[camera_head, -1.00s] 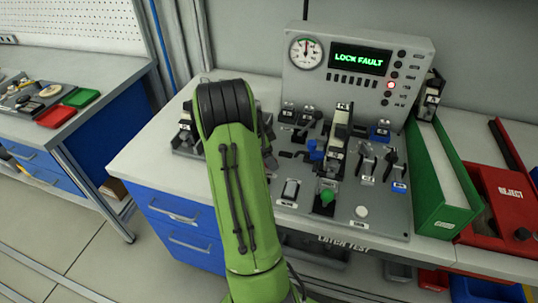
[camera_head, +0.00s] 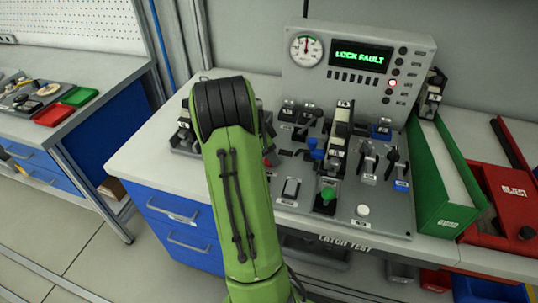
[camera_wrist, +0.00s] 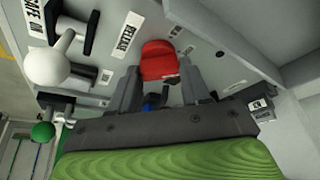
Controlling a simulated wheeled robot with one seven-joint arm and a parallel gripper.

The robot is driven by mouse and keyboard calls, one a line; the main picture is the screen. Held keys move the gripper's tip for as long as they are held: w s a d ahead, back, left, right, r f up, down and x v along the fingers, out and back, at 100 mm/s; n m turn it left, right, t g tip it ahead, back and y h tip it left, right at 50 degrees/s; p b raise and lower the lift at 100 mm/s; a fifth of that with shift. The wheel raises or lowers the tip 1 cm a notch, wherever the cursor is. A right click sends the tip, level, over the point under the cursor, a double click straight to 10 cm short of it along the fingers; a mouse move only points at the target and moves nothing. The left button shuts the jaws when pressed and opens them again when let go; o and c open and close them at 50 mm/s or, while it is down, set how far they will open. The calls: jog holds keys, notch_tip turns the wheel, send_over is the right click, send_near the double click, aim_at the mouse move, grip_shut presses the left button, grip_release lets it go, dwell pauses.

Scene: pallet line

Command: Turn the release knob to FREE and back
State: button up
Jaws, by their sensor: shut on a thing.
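The red release knob (camera_wrist: 160,62) sits beside the RELEASE label (camera_wrist: 126,38) in the wrist view. My gripper (camera_wrist: 160,88) is shut on the knob, with one dark finger on each side of it. In the head view my green arm hides the gripper and most of the knob. The test panel (camera_head: 340,222) is marked LATCH TEST. Its display (camera_head: 360,56) reads LOCK FAULT in green, and a red lamp (camera_head: 392,83) is lit beside it. The word FREE cannot be read in either view.
A white ball-ended lever (camera_wrist: 48,66) and a green knob (camera_wrist: 43,131) stand left of my gripper in the wrist view. Several levers and a green knob (camera_head: 327,194) crowd the panel. A green bin (camera_head: 440,185) and a red reject bin (camera_head: 510,195) stand right.

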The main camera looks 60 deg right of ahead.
jog(key=n+t+b, duration=0.1)
jog(key=n, duration=0.1)
jog(key=n+t+h+b, duration=0.1)
jog(key=n, duration=0.2)
jog(key=shift+s+b, duration=0.15)
jog(key=shift+b, duration=0.2)
jog(key=shift+a+n+t+b, duration=0.1)
jog(key=shift+n+t+b, duration=0.6)
jog(key=shift+n, duration=1.6)
jog(key=o, duration=1.1)
jog(key=shift+c, duration=0.2)
jog(key=p+v, duration=0.5)
jog(key=v, duration=1)
jog(key=shift+s+r, duration=0.2)
jog(key=shift+r, duration=0.15)
jog(key=shift+a, duration=0.15)
